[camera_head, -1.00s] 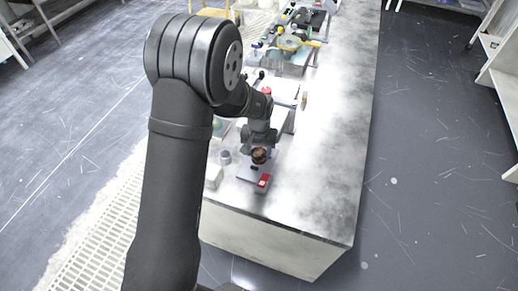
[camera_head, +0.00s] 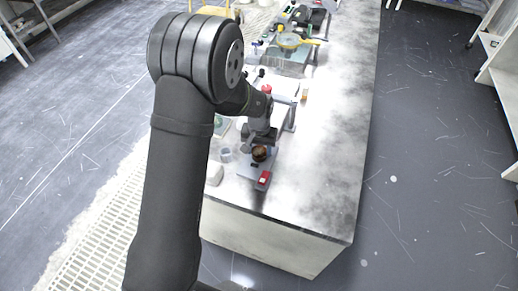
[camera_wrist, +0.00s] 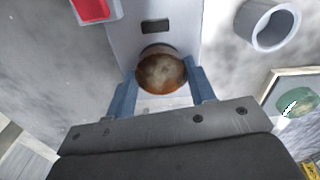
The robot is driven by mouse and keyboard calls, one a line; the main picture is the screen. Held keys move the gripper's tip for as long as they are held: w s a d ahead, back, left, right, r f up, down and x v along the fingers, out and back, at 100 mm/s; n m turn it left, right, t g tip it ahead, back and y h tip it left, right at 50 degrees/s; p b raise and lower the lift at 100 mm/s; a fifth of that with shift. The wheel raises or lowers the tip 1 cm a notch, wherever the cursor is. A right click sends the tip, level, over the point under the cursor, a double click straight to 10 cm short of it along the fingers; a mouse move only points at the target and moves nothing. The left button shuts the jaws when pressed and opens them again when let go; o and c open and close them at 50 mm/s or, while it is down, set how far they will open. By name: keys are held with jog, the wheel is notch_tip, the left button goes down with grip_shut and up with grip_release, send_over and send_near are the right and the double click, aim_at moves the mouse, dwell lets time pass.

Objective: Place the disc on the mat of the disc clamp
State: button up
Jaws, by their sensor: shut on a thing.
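The disc (camera_wrist: 162,74) is round, mottled brown and orange. In the wrist view it sits between the two blue fingers of my gripper (camera_wrist: 162,88), which is shut on it. The disc clamp (camera_wrist: 185,30) is a pale grey plate with a dark slot, behind and below the disc. A dark curved rim shows just past the disc's far edge; the mat is otherwise hidden. I cannot tell whether the disc touches it. In the head view the disc (camera_head: 259,154) is over the clamp (camera_head: 246,170), beneath my gripper (camera_head: 258,146).
A red block (camera_head: 264,178) is at the clamp's near end. A grey hollow cylinder (camera_wrist: 268,24) stands beside the clamp, and a framed green round piece (camera_wrist: 297,103) lies at the right. The bench (camera_head: 325,150) is clear to the right. Tools crowd its far end.

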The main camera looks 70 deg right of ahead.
aim_at(259, 152)
jog(key=shift+a+f, duration=0.3)
jog(key=shift+f, duration=0.5)
jog(key=o, duration=1.2)
jog(key=shift+c, duration=0.4)
jog(key=shift+s, duration=0.1)
jog(key=shift+c, duration=0.2)
jog(key=shift+d+r, duration=0.15)
jog(key=shift+r, duration=0.45)
jog(key=shift+o, duration=0.5)
notch_tip(259, 152, up, 18)
jog(key=shift+f, duration=0.2)
